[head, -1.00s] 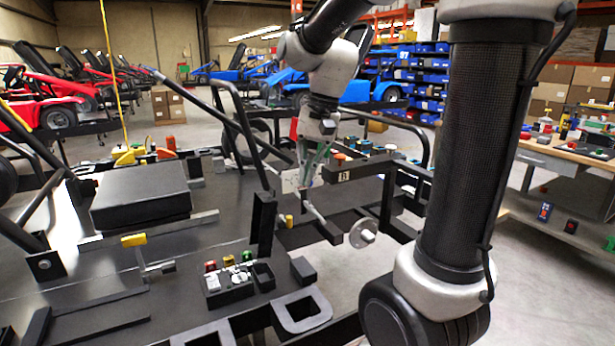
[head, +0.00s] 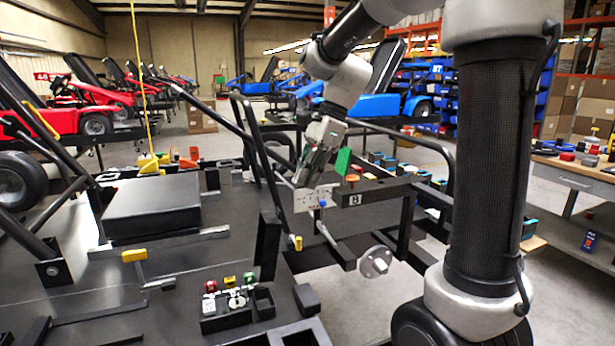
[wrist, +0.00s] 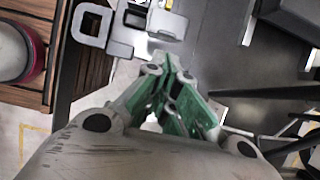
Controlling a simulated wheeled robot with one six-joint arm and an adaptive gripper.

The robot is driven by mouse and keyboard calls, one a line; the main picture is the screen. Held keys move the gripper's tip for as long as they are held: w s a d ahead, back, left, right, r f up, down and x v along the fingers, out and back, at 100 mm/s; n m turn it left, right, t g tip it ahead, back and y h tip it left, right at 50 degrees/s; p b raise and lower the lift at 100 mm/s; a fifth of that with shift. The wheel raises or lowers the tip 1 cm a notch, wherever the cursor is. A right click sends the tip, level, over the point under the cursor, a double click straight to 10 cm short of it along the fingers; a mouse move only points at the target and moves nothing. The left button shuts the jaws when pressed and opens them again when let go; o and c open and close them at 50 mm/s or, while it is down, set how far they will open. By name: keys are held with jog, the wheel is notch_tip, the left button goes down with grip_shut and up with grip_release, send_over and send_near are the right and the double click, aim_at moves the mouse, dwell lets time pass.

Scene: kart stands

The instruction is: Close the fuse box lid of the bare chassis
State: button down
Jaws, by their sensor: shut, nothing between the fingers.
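A small black box (head: 226,310) sits on the bare chassis deck (head: 165,290) at the front in the head view. It has small light parts in it and red, yellow and green caps along its back edge. An upright black plate (head: 268,248) stands behind it; I cannot tell whether this is the fuse box lid. My gripper (head: 303,182), with green-padded fingers, is shut and empty above the chassis's right side, behind and to the right of the box. In the wrist view my gripper (wrist: 172,68) points toward blurred grey and white parts; nothing is between its fingers.
A flat black block (head: 152,207) lies on the deck at left. A workbench (head: 580,175) stands at right.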

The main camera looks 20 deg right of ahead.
jog(key=x, duration=0.7)
